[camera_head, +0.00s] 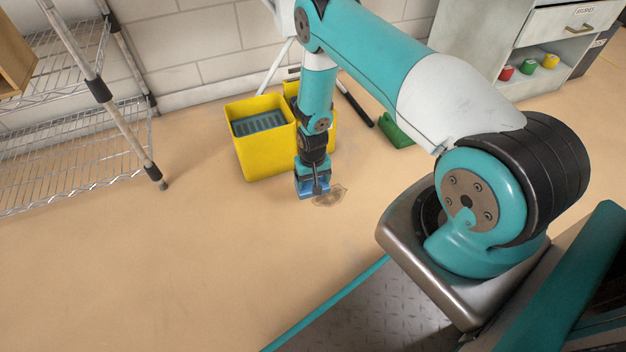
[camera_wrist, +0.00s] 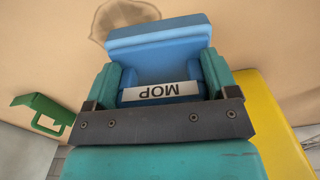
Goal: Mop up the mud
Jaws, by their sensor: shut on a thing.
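My gripper (camera_head: 313,178) is shut on a blue mop head labelled MOP, close above the floor in front of the yellow bucket. In the wrist view the mop (camera_wrist: 160,50) sits between the teal fingers of my gripper (camera_wrist: 165,85). The mud (camera_head: 329,195) is a thin brownish ring-shaped stain on the tan floor, just right of the mop. In the wrist view the mud (camera_wrist: 126,13) shows beyond the mop's far edge, partly hidden by it. I cannot tell whether the mop touches the floor.
The yellow bucket (camera_head: 258,165) with a dark grate stands behind my gripper. A green dustpan (camera_head: 397,134) lies to its right by the wall. A wire shelf (camera_head: 75,150) stands at the left. A cabinet (camera_head: 540,57) holds coloured rolls at the back right. The front-left floor is clear.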

